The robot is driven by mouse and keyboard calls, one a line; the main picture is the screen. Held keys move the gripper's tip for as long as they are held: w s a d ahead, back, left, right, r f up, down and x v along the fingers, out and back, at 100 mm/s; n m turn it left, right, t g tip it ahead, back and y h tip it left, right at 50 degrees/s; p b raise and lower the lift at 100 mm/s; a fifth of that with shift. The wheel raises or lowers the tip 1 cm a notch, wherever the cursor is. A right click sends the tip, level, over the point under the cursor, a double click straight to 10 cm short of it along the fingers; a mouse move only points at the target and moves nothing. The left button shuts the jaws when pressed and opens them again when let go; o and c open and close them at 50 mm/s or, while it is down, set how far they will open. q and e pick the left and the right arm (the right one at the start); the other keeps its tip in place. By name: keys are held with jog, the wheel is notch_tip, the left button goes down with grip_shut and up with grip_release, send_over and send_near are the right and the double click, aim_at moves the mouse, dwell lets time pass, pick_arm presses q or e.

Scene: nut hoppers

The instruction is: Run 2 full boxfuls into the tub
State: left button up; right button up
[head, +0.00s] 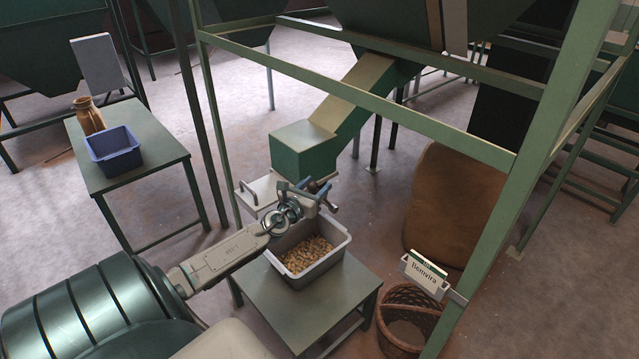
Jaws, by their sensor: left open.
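A grey tub (340,255) stands on a low green table, with a layer of brown nuts (304,255) in it. Above it is a green box (301,150) at the lower end of a sloping chute (353,92) from a hopper. A pale plate (262,188) with a handle sticks out to the left under the box. My left gripper (322,190) is open just below the box and above the tub's back rim, close to the metal fittings there. I cannot tell whether it touches them. The box's inside is hidden. My right gripper is not in view.
A blue tub (113,155) and a brown jug (88,115) stand on a table at the left. Green frame posts (535,150) rise around the chute. A wicker basket (408,315), a sign (425,272) and a brown sack (447,205) are at the right.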

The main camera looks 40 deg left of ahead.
pick_arm(q)
jog(key=s+d+b, duration=0.1)
jog(key=s+d, duration=0.1)
jog(key=s, duration=0.6)
jog(key=shift+f+b, duration=0.2)
jog(key=shift+b, duration=0.15)
